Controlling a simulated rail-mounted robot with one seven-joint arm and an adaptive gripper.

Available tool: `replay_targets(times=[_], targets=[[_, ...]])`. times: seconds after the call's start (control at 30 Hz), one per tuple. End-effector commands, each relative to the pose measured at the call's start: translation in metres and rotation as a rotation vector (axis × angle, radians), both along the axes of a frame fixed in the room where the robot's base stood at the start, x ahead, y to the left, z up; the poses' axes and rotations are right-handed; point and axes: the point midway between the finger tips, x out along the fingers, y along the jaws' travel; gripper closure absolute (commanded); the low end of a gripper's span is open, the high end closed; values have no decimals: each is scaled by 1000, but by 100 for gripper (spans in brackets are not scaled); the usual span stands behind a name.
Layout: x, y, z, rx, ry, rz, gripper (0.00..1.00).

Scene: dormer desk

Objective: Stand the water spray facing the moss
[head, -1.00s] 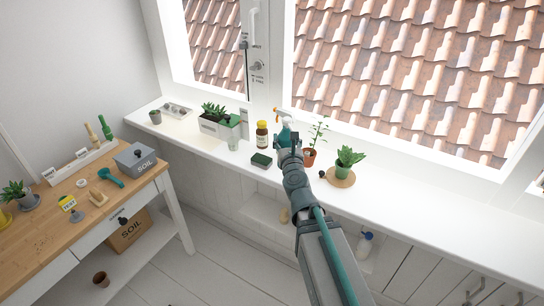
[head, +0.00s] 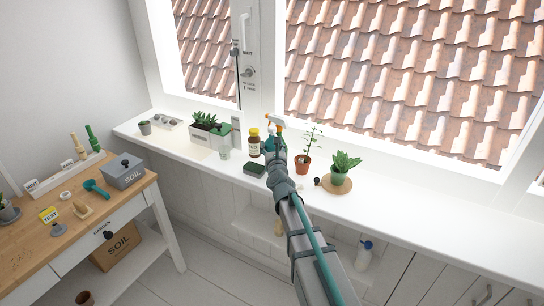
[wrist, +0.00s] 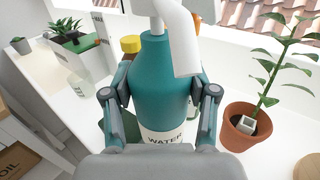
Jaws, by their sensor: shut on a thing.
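The water spray (head: 270,143) is a teal bottle with a white and orange spray head. In the wrist view the bottle (wrist: 163,85) fills the middle, upright, with its WATER label partly hidden by my gripper. My gripper (head: 276,157) is shut around the bottle's body, one finger on each side. I cannot tell whether its base touches the sill. A dark green block (head: 254,169), possibly the moss, lies on the sill just left of my gripper. The spray head's exact facing is unclear.
A brown bottle with a yellow cap (head: 254,145) stands close left of the spray. A terracotta potted plant (head: 303,164) stands close right, then a plant on a round wooden mat (head: 352,185). A glass jar (head: 224,152) and planter (head: 205,137) are farther left. The right sill is clear.

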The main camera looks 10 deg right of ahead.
Motion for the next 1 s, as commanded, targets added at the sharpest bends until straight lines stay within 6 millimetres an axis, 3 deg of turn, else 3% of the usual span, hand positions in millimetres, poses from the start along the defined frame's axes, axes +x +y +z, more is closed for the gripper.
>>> replay_targets(times=[0.1, 0.2, 0.7, 0.73, 0.87, 1.0], targets=[[2, 0, -22, -1, 1, -1, 100], [2, 0, -31, -1, 0, -1, 100], [2, 0, -36, 0, -1, -1, 100], [2, 0, -35, 0, 1, 0, 37], [2, 0, -35, 0, 1, 0, 17], [2, 0, -35, 0, 1, 0, 17]])
